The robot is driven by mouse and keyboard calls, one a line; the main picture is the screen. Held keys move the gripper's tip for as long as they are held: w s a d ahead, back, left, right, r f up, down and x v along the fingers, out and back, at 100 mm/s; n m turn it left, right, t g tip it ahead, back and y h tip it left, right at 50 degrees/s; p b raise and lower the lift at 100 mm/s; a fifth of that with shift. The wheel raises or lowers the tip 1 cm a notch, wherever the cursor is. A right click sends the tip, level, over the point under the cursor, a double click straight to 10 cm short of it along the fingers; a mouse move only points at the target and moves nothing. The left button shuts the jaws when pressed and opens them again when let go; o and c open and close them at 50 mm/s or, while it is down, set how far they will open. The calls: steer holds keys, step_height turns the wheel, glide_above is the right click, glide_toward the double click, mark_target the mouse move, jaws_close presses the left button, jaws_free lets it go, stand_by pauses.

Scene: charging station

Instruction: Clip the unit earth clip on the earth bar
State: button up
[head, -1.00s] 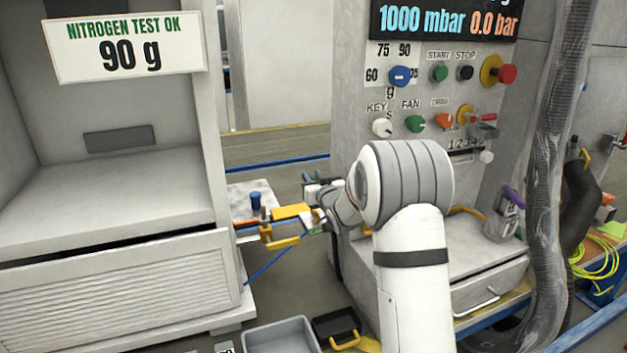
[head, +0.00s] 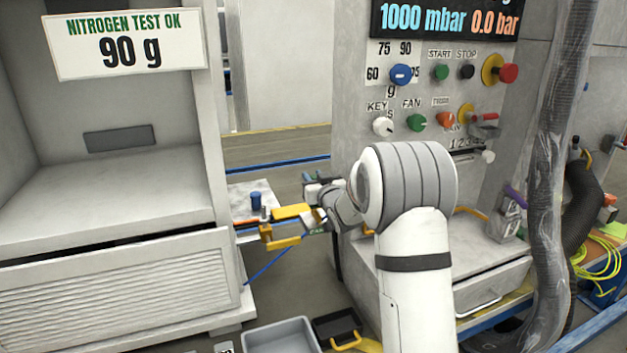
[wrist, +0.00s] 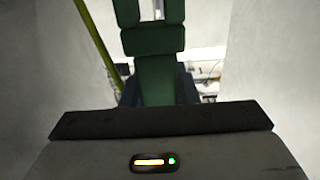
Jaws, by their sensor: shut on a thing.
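My gripper (head: 317,221) is beyond my white arm, in the gap between the grey cabinet and the control panel. It is shut on a green part (wrist: 155,75) in the wrist view, which looks like the unit earth clip. In the head view the clip is mostly hidden by my wrist and is too small to make out. Yellow-orange pieces (head: 290,212) lie just left of my gripper. A thin orange-red strip (head: 246,223) by the cabinet edge may be the earth bar. I cannot tell whether the clip touches it.
The open grey cabinet (head: 120,190) is close on the left. The control panel (head: 352,140) stands on the right. A blue-capped item (head: 256,201) stands on a small pale ledge. A blue line (head: 268,266) runs below. A grey tray (head: 282,336) is at the front.

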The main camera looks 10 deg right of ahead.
steer(key=shift+f+b, duration=2.05)
steer(key=shift+b, duration=0.05)
steer(key=o, duration=1.1)
steer(key=shift+s+d, duration=0.1)
steer(key=s, duration=0.3)
steer(key=s+d, duration=0.1)
steer(key=s, duration=0.3)
steer(key=shift+s+d+p, duration=0.2)
steer(key=shift+s+p, duration=0.05)
steer(key=shift+p, duration=0.1)
steer(key=shift+r, duration=0.1)
